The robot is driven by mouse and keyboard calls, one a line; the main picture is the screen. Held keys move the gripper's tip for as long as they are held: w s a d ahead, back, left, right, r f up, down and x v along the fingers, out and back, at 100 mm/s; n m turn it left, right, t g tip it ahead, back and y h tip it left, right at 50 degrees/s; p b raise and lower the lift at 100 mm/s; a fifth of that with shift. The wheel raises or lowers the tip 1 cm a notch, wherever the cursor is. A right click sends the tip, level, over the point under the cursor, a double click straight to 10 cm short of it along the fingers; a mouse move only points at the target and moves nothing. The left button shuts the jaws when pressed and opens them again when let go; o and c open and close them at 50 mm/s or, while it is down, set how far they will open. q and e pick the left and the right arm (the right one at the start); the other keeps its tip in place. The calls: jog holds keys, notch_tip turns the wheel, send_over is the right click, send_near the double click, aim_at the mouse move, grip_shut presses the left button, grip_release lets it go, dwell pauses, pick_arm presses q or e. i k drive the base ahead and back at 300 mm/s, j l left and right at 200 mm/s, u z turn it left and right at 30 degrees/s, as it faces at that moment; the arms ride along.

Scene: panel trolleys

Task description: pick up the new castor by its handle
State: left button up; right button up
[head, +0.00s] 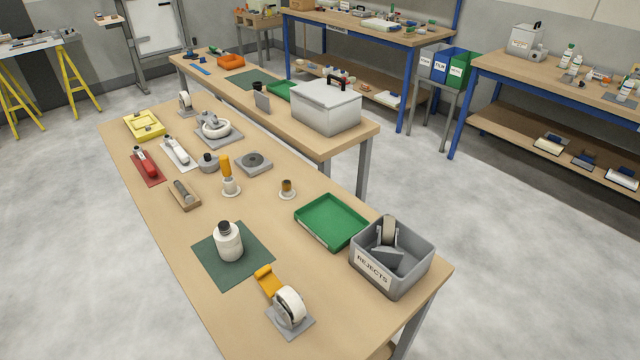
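A castor (290,307) with a white wheel, a grey base plate and an orange lever-like handle (268,280) stands at the near end of the long wooden table. Its handle points to the back left. Another castor (388,238), with a pale wheel and grey bracket, lies in the grey bin labelled REJECTS (412,277). A small wheeled piece (185,101) stands at the table's far end; I cannot tell whether it is a castor. Neither of my grippers is in view, and nothing touches the near castor.
A white bottle (229,243) stands on a green mat (207,266) behind the castor. A green tray (330,222) lies beside the bin. An orange-handled tool (228,178) and several parts stand farther back. The table (185,226) is bare around the near castor.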

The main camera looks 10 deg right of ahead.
aim_at(187, 110)
jog(key=j+z, duration=0.1)
jog(key=j, duration=1.05)
jog(key=i+j+z, duration=0.1)
jog(key=j, duration=0.3)
jog(key=i+j+z, duration=0.1)
jog(key=i+j, duration=0.15)
jog(key=j, duration=0.15)
jog(key=i+j+z, duration=0.1)
jog(key=j, duration=0.35)
jog(key=i+j, duration=0.15)
jog(key=j, duration=0.3)
jog(key=i+j+z, duration=0.15)
jog(key=j, duration=0.25)
